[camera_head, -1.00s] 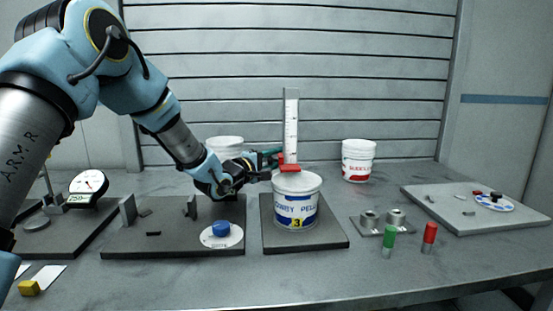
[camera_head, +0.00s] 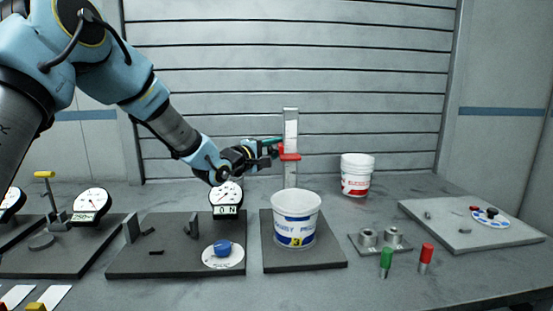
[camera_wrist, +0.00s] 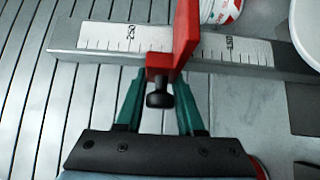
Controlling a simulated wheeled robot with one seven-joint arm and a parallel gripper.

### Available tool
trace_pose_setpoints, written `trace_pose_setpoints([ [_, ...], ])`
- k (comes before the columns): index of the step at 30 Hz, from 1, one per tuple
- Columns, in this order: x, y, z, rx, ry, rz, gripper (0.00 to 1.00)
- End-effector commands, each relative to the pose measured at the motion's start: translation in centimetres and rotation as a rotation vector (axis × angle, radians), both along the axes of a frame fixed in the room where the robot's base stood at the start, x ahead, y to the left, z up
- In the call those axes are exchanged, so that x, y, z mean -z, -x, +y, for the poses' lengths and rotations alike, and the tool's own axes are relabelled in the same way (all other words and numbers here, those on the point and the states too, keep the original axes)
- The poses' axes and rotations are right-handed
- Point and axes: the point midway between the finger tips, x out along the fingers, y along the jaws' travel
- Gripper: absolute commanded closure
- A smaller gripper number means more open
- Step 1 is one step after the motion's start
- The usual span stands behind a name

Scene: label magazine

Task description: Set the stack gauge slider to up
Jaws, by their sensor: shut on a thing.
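The stack gauge is an upright pale post (camera_head: 291,124) with a printed scale, behind the labelled bucket. Its red slider (camera_head: 289,153) sits around the post near mid-height, above the bucket rim. In the wrist view the red slider (camera_wrist: 183,42) crosses the scale (camera_wrist: 240,50), with a black knob (camera_wrist: 159,95) facing me. My gripper (camera_head: 275,150) is left of the post at slider height. Its teal fingers (camera_wrist: 159,88) stand either side of the knob, shut on the slider. The exact contact at the fingertips is partly hidden.
The white labelled bucket (camera_head: 297,230) stands on a dark plate (camera_head: 335,256) in front of the post. A second white bucket (camera_head: 356,180) is to the right. A dial gauge (camera_head: 226,196) stands below my wrist. Green (camera_head: 386,262) and red (camera_head: 426,257) cylinders stand front right.

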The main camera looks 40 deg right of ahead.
Motion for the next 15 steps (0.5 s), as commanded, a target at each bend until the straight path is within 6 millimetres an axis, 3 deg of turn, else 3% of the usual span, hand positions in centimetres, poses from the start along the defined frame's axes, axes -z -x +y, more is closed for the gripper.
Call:
trace_pose_setpoints([
  [1, -2.4, -0.1, 0.1, -0.002, 0.004, -0.001, 1.00],
  [6, -6.4, -0.1, 0.1, -0.002, 0.003, -0.002, 1.00],
  [15, -10.0, -0.1, 0.0, -0.001, 0.002, -0.001, 1.00],
])
